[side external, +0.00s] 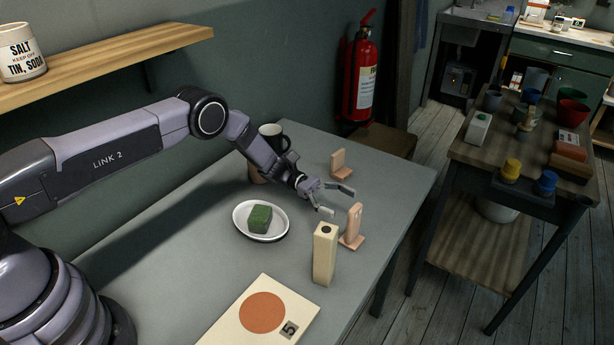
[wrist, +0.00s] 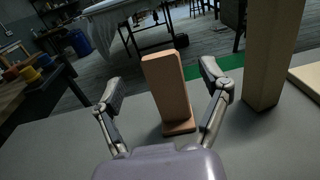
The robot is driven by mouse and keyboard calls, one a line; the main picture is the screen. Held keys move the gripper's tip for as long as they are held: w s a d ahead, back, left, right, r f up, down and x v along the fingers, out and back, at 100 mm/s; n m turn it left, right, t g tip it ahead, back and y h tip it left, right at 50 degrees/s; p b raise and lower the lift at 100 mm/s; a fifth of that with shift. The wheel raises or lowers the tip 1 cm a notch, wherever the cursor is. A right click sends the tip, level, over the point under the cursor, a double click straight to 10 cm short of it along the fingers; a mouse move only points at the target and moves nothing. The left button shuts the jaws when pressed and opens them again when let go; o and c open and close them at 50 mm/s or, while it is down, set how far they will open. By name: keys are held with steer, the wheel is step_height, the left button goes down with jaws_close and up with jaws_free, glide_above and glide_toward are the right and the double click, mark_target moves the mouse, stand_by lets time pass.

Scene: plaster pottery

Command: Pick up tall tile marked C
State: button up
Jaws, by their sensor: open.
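A pinkish upright tile with a flat foot (side external: 352,228) stands on the grey table near its right edge. A small mark on its face is too small to read. In the wrist view a tan upright tile on a foot (wrist: 167,88), apparently the same one, stands ahead between my fingers with its visible face plain. Another pinkish tile with a foot (side external: 338,163) stands farther back; I see no letter on it. My gripper (side external: 337,201) is open and empty, low over the table, its fingers spread toward the nearer tile; it also shows in the wrist view (wrist: 161,80).
A tall cream block (side external: 324,258) stands close beside the nearer tile, at right in the wrist view (wrist: 268,55). A white plate (side external: 241,224) holds a green block (side external: 260,218). A dark mug (side external: 271,135) stands behind my wrist. A cream board marked 5 (side external: 235,318) lies in front.

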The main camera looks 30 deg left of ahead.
mark_target(356, 208)
steer(key=d, duration=0.4)
steer(key=shift+s, duration=0.15)
steer(key=shift+r, duration=0.1)
steer(key=c, duration=1.3)
